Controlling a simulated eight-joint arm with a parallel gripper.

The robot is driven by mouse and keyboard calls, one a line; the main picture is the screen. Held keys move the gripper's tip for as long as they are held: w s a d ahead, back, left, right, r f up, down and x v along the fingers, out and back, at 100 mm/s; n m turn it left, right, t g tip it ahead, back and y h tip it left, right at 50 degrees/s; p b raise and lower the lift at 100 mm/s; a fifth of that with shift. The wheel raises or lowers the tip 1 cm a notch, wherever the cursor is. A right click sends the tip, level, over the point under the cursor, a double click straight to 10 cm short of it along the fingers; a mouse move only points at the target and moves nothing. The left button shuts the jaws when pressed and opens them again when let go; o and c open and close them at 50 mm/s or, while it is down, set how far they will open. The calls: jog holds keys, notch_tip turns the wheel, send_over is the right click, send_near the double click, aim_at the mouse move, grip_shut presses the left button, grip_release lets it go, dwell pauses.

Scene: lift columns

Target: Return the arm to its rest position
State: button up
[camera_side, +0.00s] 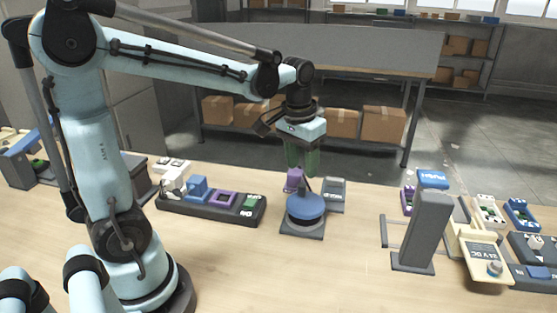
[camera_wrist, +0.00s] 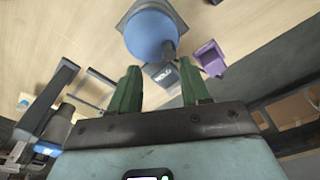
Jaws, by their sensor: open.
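My gripper (camera_side: 302,160) hangs from the arm above the work table, fingers pointing down. Its two green fingers are apart in the wrist view (camera_wrist: 162,88), with nothing between them. In the side view it is above and behind a round blue knob-like part (camera_side: 305,207) on a grey base, which also shows in the wrist view (camera_wrist: 150,38). A small purple piece (camera_side: 294,180) is close below the fingers in the side view. In the wrist view the purple piece (camera_wrist: 209,58) lies to the right of the blue part, apart from the fingers.
A dark tray (camera_side: 170,206) with blue, purple and green parts lies left of the blue part. A grey upright block (camera_side: 422,228) and several small devices stand at the right. A grey labelled plate (camera_side: 334,195) is beside the blue part. The front middle table is clear.

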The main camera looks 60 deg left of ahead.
jog(key=s+d+m+t, duration=0.2)
jog(key=s+d+t, duration=0.3)
jog(key=s+t, duration=0.1)
jog(key=shift+s+d+f, duration=0.2)
jog(key=shift+s+d, duration=0.2)
jog(key=shift+s, duration=0.3)
